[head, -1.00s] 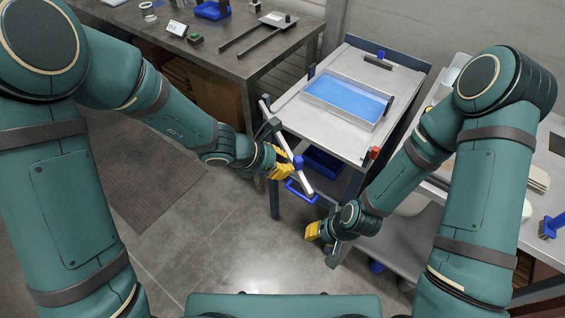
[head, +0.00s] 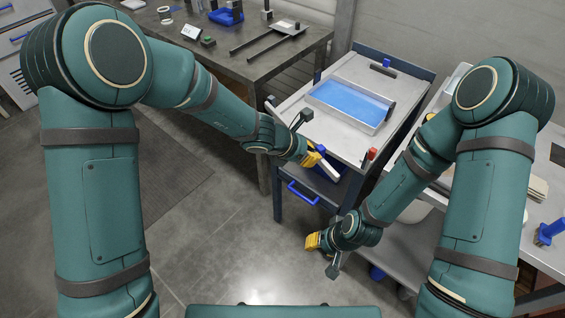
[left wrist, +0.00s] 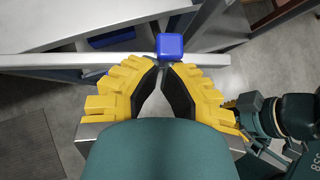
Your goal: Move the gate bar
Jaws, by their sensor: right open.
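The gate bar (head: 331,171) is a pale bar at the front edge of the cart; my left gripper hides much of it in the head view. In the left wrist view the bar (left wrist: 75,60) runs across the picture and carries a blue knob (left wrist: 171,46). My left gripper (head: 318,154) is at the bar. Its fingertips (left wrist: 161,66) are close together right by the knob; whether they pinch it or only touch the bar is unclear. My right gripper (head: 312,241) is open, low in front of the cart, apart from the bar.
The cart top (head: 345,145) bears a tray with a blue inside (head: 319,84). A red knob (head: 371,154) stands at its front right corner. A blue handle (head: 303,193) is below. A dark bench (head: 240,66) is back left; floor in front is clear.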

